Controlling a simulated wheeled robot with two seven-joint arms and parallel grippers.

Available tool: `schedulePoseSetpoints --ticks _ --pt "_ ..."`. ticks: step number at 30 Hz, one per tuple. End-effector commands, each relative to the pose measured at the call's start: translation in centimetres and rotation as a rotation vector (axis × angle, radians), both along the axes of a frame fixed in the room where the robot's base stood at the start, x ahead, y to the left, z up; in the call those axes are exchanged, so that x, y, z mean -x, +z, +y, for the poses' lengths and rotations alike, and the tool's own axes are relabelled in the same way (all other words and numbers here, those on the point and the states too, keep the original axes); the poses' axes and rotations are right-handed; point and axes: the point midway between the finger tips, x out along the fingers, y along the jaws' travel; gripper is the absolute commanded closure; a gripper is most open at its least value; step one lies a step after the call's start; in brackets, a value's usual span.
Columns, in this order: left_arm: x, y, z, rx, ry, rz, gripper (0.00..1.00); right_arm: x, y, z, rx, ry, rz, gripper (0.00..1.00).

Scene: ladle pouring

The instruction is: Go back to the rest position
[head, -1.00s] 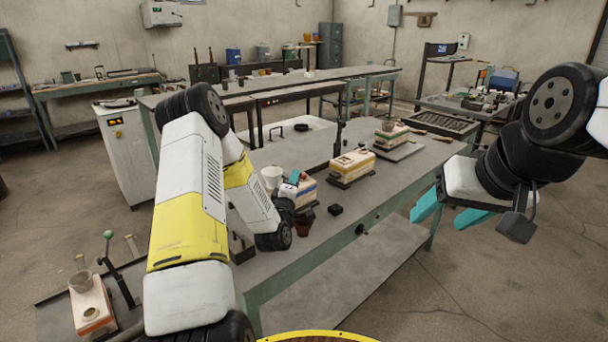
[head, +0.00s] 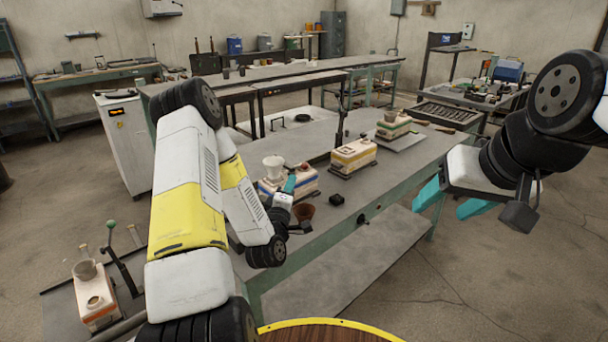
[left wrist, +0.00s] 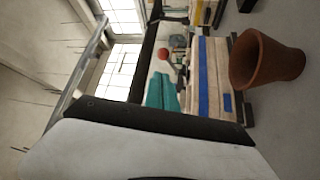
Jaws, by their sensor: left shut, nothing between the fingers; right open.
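My left gripper (head: 290,184) is over the near part of the long bench (head: 365,205), and its teal fingers are shut and empty. They also show in the left wrist view (left wrist: 163,92). A brown tapered cup (head: 303,213) is just right of the gripper; in the left wrist view the cup (left wrist: 265,60) is apart from the fingers. A flask mould (head: 312,182) with a white cup (head: 273,168) above it is just behind the gripper. My right gripper (head: 450,203) hangs in the air right of the bench, teal fingers spread and empty.
Another flask mould (head: 353,155) and a small black block (head: 336,199) are on the bench. A stacked mould (head: 393,126) sits farther back. A low platform (head: 100,310) at the lower left holds a cream block and a lever. Floor at right is clear.

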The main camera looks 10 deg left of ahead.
Motion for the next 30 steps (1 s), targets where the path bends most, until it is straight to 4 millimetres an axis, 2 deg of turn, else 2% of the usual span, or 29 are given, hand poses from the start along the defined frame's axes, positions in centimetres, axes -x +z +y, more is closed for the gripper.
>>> schedulePoseSetpoints --ticks 11,14,18,21,26,30 --pt "-0.2 0.3 -0.1 -0.022 -0.007 0.009 1.0 0.0 0.0 0.0 0.0 0.0 0.0 0.39" --pt "-1.0 1.4 -0.8 -0.099 -0.032 0.045 1.0 0.0 0.0 0.0 0.0 0.0 0.0 0.39" --pt "-2.1 3.8 -2.1 -0.297 -0.088 0.148 1.0 0.0 0.0 0.0 0.0 0.0 0.0 0.39" --pt "-2.1 5.6 -2.7 -0.453 -0.126 0.238 1.0 0.0 0.0 0.0 0.0 0.0 0.0 0.39" --pt "-0.4 8.6 -3.1 -0.676 -0.178 0.378 1.0 0.0 0.0 0.0 0.0 0.0 0.0 0.39" --pt "2.6 11.2 -3.0 -0.839 -0.226 0.496 1.0 0.0 0.0 0.0 0.0 0.0 0.0 0.39"
